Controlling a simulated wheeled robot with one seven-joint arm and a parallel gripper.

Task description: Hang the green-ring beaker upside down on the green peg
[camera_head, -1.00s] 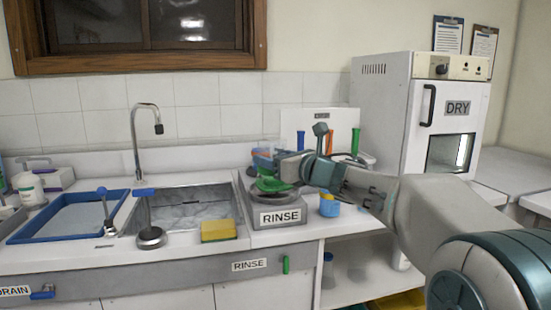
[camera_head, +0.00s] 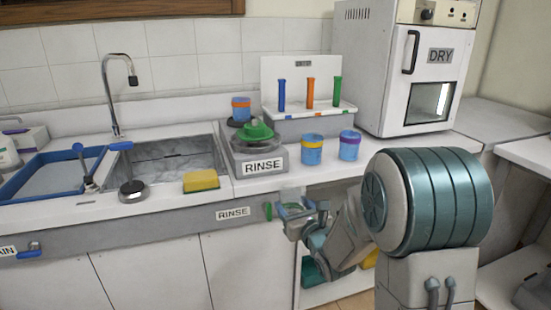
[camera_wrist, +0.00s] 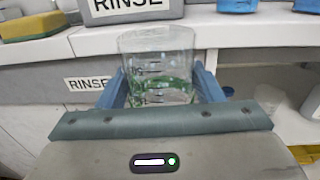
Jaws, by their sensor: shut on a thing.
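In the head view the beaker is small and hard to make out. The green peg (camera_head: 337,91) stands upright and bare at the right of the white drying rack (camera_head: 275,70), beside an orange peg (camera_head: 310,92) and a blue peg (camera_head: 282,95).
The rinse station (camera_head: 262,164) with its green top stands left of the rack. The dryer (camera_head: 395,70) is at the right.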

